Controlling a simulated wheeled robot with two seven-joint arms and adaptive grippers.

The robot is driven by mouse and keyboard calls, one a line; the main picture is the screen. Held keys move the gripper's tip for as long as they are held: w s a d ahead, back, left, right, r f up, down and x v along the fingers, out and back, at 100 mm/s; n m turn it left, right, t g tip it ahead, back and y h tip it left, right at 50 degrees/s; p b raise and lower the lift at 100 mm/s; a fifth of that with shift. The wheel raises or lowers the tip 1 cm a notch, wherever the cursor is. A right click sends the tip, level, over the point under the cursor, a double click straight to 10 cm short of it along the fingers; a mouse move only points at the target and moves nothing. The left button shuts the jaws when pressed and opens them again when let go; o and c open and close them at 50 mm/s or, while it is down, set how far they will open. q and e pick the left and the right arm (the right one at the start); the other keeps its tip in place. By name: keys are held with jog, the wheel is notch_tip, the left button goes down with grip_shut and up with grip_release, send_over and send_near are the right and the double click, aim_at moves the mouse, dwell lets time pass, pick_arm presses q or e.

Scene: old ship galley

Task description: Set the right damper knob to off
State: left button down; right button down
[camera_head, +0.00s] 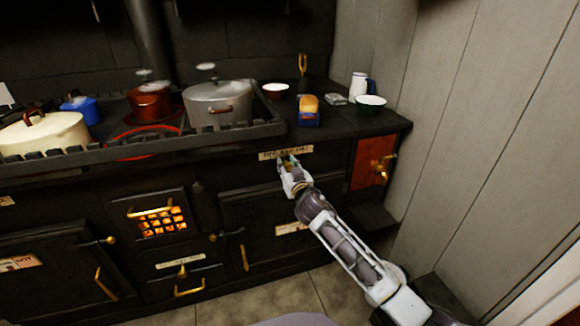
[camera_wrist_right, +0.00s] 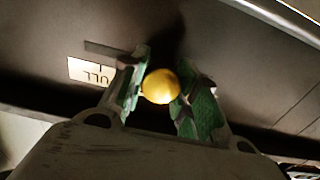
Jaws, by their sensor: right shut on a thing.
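The right damper knob is a round yellow brass knob (camera_wrist_right: 161,86) in the right wrist view, set on the dark stove front. My right gripper (camera_wrist_right: 160,92) has its green-padded fingers on either side of it and is shut on it. In the head view my right gripper (camera_head: 290,165) reaches up to the stove front just below a paper label strip (camera_head: 286,153), and it hides the knob there. Part of a label (camera_wrist_right: 90,72) with upside-down lettering shows left of the knob in the wrist view. My left gripper is not in view.
Pots, including a grey pot (camera_head: 218,104) and a cream pot (camera_head: 45,135), stand on the stovetop behind a rail. Oven doors with brass handles lie below; a plank wall (camera_head: 450,130) bounds the right.

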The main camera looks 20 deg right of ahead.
aim_at(269, 163)
jog(key=shift+s+a, duration=0.1)
jog(key=shift+a, duration=2.6)
jog(key=c, duration=1.1)
grip_release()
jog(key=shift+a, duration=0.15)
jog(key=shift+s, duration=0.15)
jog(key=shift+s, duration=0.35)
jog(key=shift+s+d, duration=0.15)
jog(key=shift+s, duration=2.6)
jog(key=shift+s+d, duration=0.15)
jog(key=shift+s, duration=2.6)
